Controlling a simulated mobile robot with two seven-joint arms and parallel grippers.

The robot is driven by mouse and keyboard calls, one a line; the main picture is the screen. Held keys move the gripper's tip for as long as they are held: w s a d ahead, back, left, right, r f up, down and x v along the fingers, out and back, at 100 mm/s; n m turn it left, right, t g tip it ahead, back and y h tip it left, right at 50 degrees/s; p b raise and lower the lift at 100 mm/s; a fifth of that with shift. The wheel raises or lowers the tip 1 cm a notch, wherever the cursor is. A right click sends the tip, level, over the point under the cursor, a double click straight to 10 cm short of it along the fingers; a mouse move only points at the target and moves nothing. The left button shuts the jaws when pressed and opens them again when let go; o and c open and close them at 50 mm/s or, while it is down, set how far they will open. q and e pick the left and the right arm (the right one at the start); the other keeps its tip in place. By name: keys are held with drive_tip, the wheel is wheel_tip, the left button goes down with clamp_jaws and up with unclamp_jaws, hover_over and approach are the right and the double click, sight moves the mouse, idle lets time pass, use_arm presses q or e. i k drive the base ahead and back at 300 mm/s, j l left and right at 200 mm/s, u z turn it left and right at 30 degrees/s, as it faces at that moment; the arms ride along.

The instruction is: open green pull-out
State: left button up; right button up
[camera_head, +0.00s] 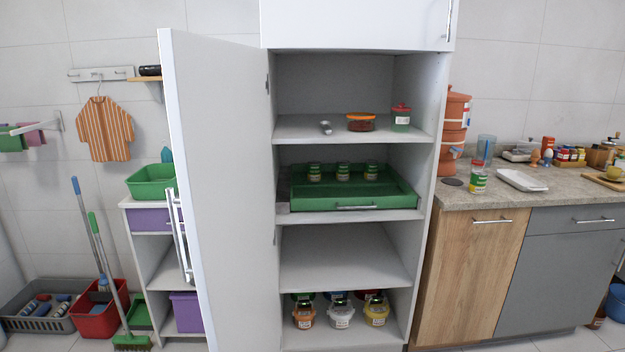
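The green pull-out (352,198) is a shallow green tray on the middle shelf of a tall white cabinet. It carries a metal bar handle (357,207) low on its front. The tray's front sits close to the shelf's front edge. The cabinet's white door (222,190) is swung open to the left, with a vertical metal handle (181,235) on it. Neither of my grippers is in view.
A shelf (350,128) above holds a scoop, an orange-lidded container and a green container. The shelf below (345,260) is empty; jars stand at the bottom. A counter (540,195) with jars and a white tray is on the right. The open door borders the left side.

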sight(389, 190)
drive_tip(key=j+z, duration=0.4)
drive_tip(key=j, duration=1.25)
drive_tip(key=i+l+u, duration=0.15)
drive_tip(key=l, duration=0.35)
drive_tip(key=l+u, duration=0.1)
drive_tip(key=l, duration=0.45)
drive_tip(key=i+l+u, duration=0.15)
drive_tip(key=l, duration=0.4)
drive_tip(key=i+l+u, duration=0.15)
drive_tip(key=l, duration=0.2)
drive_tip(key=i+l+u, duration=0.15)
drive_tip(key=l, duration=0.2)
drive_tip(key=k, duration=0.05)
